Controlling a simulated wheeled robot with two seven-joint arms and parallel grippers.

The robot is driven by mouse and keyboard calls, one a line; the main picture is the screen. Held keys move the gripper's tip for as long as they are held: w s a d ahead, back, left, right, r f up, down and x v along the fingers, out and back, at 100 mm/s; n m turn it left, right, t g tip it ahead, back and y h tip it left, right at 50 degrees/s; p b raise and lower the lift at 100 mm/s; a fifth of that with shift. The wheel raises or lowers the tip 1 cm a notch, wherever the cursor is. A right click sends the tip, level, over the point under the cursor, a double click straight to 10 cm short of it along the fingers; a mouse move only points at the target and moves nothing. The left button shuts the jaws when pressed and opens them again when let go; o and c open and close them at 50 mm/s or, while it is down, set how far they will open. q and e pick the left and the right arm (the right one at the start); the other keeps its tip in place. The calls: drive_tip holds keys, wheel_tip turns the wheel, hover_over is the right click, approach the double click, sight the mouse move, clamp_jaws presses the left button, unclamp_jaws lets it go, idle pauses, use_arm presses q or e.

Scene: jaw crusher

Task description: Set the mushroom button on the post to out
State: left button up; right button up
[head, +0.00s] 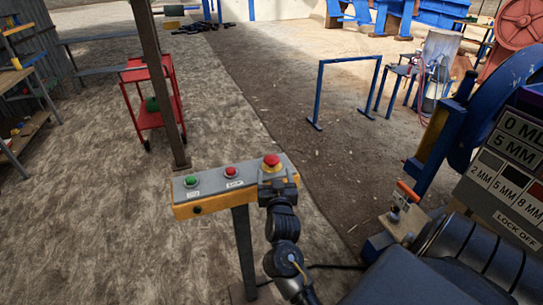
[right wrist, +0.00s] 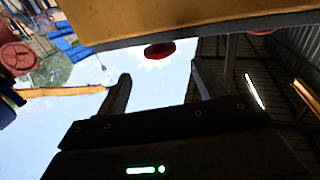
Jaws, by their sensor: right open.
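The mushroom button (head: 271,160) is a red domed knob on the right end of the control box (head: 190,210) on the post (head: 243,250). In the head view my right gripper (head: 277,178) is right at the button, on its near side, and hides part of the box end. In the right wrist view the red mushroom button (right wrist: 160,50) shows beyond and between the two spread fingers of my right gripper (right wrist: 160,82). The gripper is open, with nothing held. I cannot tell whether a finger touches the button. My left gripper is not in view.
A green button (head: 190,181) and a red button (head: 231,171) sit left on the same box. A red cart (head: 150,118) stands behind, by a brown pillar (head: 160,80). The crusher with its labelled panel (head: 510,170) is at the right.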

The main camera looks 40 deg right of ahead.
sight(271, 155)
drive_tip(key=p+x, duration=0.2)
drive_tip(key=x, duration=0.6)
drive_tip(key=shift+w+d, duration=0.25)
drive_tip(key=shift+w, duration=0.05)
drive_tip(key=shift+x, duration=0.8)
